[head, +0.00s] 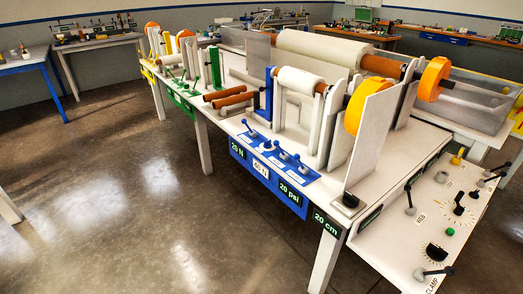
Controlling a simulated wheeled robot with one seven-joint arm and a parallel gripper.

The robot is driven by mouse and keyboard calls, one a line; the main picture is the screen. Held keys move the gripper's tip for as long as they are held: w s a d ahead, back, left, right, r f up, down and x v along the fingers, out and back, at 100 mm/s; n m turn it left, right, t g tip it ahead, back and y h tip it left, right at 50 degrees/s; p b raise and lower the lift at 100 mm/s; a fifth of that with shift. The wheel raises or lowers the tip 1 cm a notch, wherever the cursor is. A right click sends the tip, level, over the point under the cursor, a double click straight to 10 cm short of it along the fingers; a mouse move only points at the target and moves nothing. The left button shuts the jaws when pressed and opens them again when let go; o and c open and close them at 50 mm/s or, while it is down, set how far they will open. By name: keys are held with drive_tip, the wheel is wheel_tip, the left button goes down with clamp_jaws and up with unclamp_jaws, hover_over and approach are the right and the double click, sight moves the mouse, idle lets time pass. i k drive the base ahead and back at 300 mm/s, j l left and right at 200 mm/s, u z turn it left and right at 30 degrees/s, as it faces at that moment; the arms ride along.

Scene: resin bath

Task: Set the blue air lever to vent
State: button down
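A blue control panel (292,196) sits along the near edge of a long white bench (215,150), below a white roll. Several small levers with dark blue round knobs stand on it, including one at its left end (250,130) and one toward its right end (303,167). Small white labels lie beside them, too small to read, so I cannot tell which is the air lever or which way is vent. My gripper is not in view.
A white side panel (395,240) with black-knobbed levers juts out at right. Open concrete floor (130,190) lies left.

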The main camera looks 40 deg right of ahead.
sight(276, 143)
drive_tip(key=i+j+z, duration=0.1)
drive_tip(key=i+j, duration=0.3)
drive_tip(key=i, duration=0.2)
drive_tip(key=i+j+z, duration=0.1)
drive_tip(key=i+j, duration=0.4)
drive_tip(key=i, duration=0.15)
